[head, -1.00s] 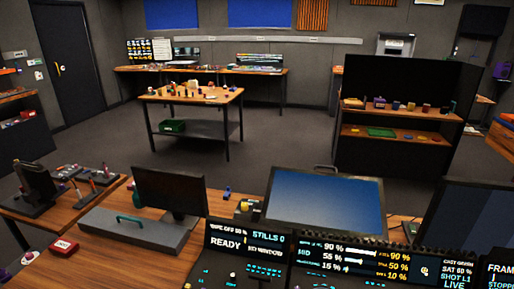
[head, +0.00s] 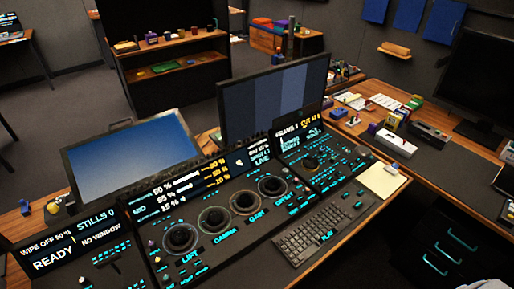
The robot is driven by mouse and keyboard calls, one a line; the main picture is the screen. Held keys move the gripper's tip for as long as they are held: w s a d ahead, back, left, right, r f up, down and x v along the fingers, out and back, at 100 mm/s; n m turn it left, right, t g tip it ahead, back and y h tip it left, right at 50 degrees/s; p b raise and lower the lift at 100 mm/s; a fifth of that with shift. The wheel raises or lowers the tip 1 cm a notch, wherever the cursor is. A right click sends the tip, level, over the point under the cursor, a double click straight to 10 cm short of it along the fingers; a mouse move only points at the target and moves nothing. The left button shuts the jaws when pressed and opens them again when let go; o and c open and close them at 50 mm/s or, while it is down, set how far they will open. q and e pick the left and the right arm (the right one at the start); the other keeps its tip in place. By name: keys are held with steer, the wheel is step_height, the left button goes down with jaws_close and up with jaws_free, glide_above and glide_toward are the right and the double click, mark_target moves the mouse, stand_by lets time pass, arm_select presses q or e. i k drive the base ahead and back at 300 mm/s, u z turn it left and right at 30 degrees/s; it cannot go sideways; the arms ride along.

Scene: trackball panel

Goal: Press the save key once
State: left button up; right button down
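The trackball panel (head: 205,255) lies on the desk in the lower middle of the head view. It has several dark trackballs in rings, labelled lift (head: 181,238), gamma (head: 213,219), gain (head: 244,202) and a further one at the right (head: 272,186). Small lit keys surround the trackballs, and a screen strip (head: 190,187) with percentages runs along its back. A second key section (head: 312,162) adjoins it at the right. I cannot tell which key is the save key, as the small labels are unreadable. Neither of my grippers shows.
A black keyboard (head: 325,228) lies in front of the panel. A stills screen (head: 68,246) reads READY at the left. A blue-screened monitor (head: 130,155) and an upright striped monitor (head: 275,98) stand behind. A yellowish notepad (head: 384,181) lies at the right. Drawers (head: 445,245) are below right.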

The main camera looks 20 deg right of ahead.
mark_target(356, 207)
steer(key=k, duration=1.3)
steer(key=z, duration=0.55)
steer(key=i, duration=0.6)
steer(key=z, duration=0.5)
steer(key=i, duration=0.55)
